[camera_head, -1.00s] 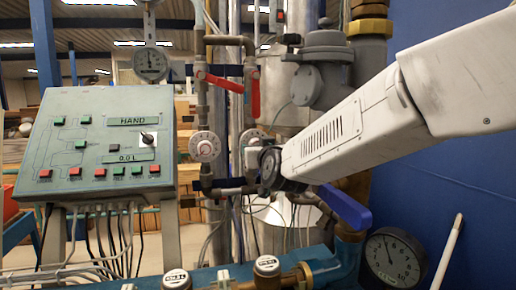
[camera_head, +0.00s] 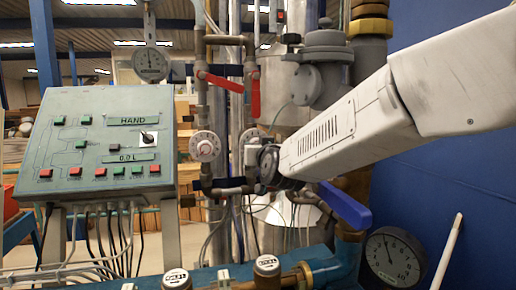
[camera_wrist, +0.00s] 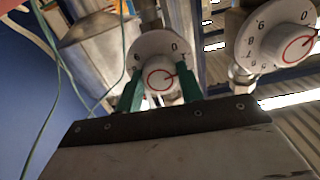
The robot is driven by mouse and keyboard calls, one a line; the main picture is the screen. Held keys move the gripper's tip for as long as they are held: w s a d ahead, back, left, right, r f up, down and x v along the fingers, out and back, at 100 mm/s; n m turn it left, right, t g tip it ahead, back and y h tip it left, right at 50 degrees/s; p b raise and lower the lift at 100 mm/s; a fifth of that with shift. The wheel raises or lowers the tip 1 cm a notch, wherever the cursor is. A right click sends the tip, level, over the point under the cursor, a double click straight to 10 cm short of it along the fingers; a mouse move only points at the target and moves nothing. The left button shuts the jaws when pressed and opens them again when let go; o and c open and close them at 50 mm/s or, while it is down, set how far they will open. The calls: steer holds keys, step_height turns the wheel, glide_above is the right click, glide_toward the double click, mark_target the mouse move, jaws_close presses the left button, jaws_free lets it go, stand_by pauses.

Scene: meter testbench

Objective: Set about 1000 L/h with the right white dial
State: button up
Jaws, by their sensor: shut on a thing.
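The right white dial (camera_wrist: 158,45) is a round white disc with dark numerals and a red-ringed centre knob. In the wrist view my gripper (camera_wrist: 159,88) has its two green fingers on either side of this knob, shut on it. A short red mark on the knob points right, roughly towards the "1"; the exact reading is too small to tell. In the head view the right dial (camera_head: 248,136) is partly hidden behind my gripper (camera_head: 252,157).
The left white dial (camera_head: 205,146) is close beside it; it also shows at the right of the wrist view (camera_wrist: 285,38). Red valve levers (camera_head: 222,82) sit above, a blue lever (camera_head: 345,206) below my arm. A control panel (camera_head: 98,135) stands left, showing "0.0 L".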

steer(key=m, duration=2.7)
steer(key=shift+f, duration=0.1)
stand_by(0.4)
steer(key=o, duration=1)
steer(key=shift+s, duration=0.1)
